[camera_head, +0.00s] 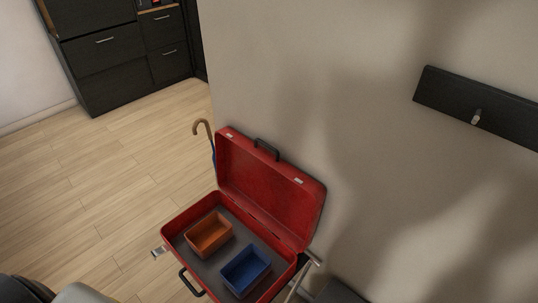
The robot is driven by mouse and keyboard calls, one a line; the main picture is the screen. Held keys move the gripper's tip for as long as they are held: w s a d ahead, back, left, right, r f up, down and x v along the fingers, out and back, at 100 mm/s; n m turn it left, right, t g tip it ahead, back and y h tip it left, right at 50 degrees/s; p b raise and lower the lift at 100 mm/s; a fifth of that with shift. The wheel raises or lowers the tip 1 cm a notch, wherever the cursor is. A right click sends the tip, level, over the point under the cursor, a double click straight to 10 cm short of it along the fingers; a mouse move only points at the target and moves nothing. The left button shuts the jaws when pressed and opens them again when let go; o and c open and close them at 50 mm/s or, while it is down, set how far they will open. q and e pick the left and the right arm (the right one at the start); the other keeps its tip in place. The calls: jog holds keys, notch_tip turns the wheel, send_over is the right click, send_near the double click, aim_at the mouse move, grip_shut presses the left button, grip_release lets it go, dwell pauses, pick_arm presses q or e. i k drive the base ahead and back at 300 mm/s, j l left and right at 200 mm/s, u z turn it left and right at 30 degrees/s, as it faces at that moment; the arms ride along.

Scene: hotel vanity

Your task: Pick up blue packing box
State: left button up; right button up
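The blue packing box (246,269) is an open-topped rectangular box. It sits inside an open red suitcase (270,192), in the right part of its grey-lined base. An orange box (209,234) of similar shape sits in the same base, to the left of the blue box and farther back, with a small gap between them. Neither of my grippers shows in the head view. A dark and grey rounded part at the bottom left corner seems to be mine, but no fingers are visible on it.
The suitcase rests on a stand whose metal ends (159,251) show. Its raised lid leans near the wall (330,60). A cane (203,127) stands behind the suitcase. Dark drawers (125,60) stand at the back left. The wooden floor (90,200) at left is clear.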

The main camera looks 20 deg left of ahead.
aim_at(247, 270)
jog(key=u, duration=1.15)
